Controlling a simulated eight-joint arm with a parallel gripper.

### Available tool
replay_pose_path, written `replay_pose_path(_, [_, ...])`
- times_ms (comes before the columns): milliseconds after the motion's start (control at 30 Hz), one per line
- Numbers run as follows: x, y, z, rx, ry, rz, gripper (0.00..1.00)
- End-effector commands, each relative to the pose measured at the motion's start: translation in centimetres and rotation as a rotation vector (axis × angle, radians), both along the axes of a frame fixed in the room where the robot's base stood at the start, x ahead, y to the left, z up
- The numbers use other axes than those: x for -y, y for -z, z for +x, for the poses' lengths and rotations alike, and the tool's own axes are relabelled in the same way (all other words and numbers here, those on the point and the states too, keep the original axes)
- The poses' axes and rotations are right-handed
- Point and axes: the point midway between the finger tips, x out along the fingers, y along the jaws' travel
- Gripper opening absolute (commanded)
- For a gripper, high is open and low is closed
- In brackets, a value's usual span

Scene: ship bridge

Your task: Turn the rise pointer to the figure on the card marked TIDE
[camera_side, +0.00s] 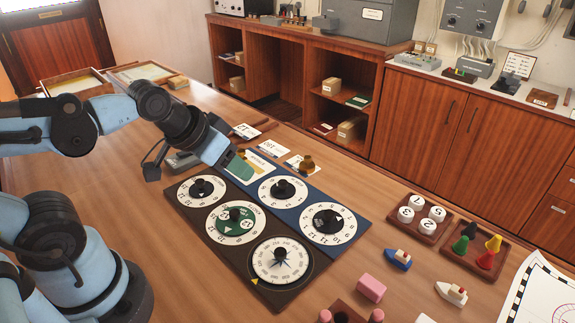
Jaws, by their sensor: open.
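The dial board (213,239) lies on the table with several round dials, dark brown at left and blue at right. Its dials are an upper left one (186,191), a green-centred one (219,232), two on the blue part (268,191) (343,236), and a large front one (262,270). I cannot read which carries the rise pointer. White cards (272,150) (247,130) lie behind the board; the word TIDE is not legible on any.
Right of the board are a tray of white discs (425,226), a tray of coloured pegs (464,257), toy boats (398,260) and a pink block (371,288). A chart (535,290) lies at far right.

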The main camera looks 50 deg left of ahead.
Motion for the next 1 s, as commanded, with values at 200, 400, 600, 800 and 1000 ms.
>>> replay_pose_path(200, [-0.1, -0.9, 1.0, -0.05, -0.002, 0.0, 0.51])
replay_pose_path(400, [-0.3, -2.5, 3.9, -0.184, -0.007, 0.0, 0.51])
replay_pose_path(600, [-0.5, -3.1, 7.1, -0.33, -0.012, -0.002, 0.51])
replay_pose_path(800, [-0.7, -2.6, 10.5, -0.472, -0.016, -0.003, 0.51])
replay_pose_path(1000, [-0.9, -1.5, 12.8, -0.58, -0.02, -0.005, 0.51])
